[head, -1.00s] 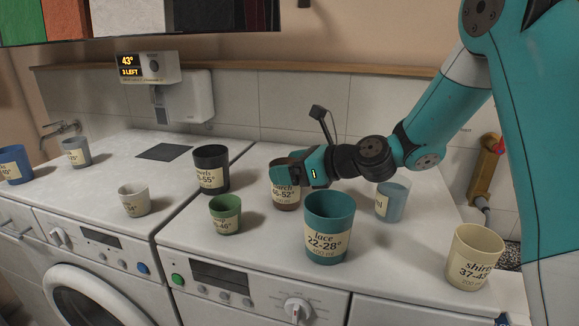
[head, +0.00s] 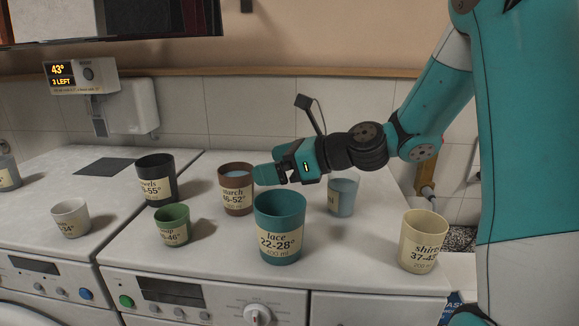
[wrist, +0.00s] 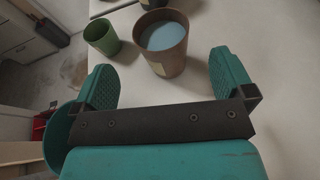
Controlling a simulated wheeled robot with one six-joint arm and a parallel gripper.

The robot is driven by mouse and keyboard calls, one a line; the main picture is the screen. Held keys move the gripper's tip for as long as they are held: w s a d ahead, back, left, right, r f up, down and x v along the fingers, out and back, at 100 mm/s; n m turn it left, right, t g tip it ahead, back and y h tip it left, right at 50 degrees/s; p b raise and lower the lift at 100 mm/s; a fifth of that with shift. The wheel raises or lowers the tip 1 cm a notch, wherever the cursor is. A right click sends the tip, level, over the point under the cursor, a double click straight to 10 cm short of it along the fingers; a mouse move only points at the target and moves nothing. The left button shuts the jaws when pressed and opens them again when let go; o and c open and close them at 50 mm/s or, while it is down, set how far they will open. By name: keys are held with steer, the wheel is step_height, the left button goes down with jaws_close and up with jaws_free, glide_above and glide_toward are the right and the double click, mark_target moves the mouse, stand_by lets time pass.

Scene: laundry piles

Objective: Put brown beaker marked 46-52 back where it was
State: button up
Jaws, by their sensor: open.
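The brown beaker (head: 236,189), labelled "starch 46-52°", stands upright on the white machine top, behind and left of the teal "lace 22-28°" beaker. It holds pale blue liquid, seen in the wrist view (wrist: 162,62). My gripper (head: 264,178) is just right of the brown beaker in the head view. In the wrist view my gripper (wrist: 162,80) is open, its two teal fingers wide apart. The brown beaker stands just ahead of the fingertips, between their lines, with space on both sides.
The teal beaker (head: 279,232) stands in front of my gripper. A dark mat (head: 107,167) lies on the left machine.

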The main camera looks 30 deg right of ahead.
steer(key=v, duration=0.3)
steer(key=shift+s+d+r, duration=0.15)
steer(key=shift+s+d, duration=0.1)
steer(key=shift+s, duration=0.05)
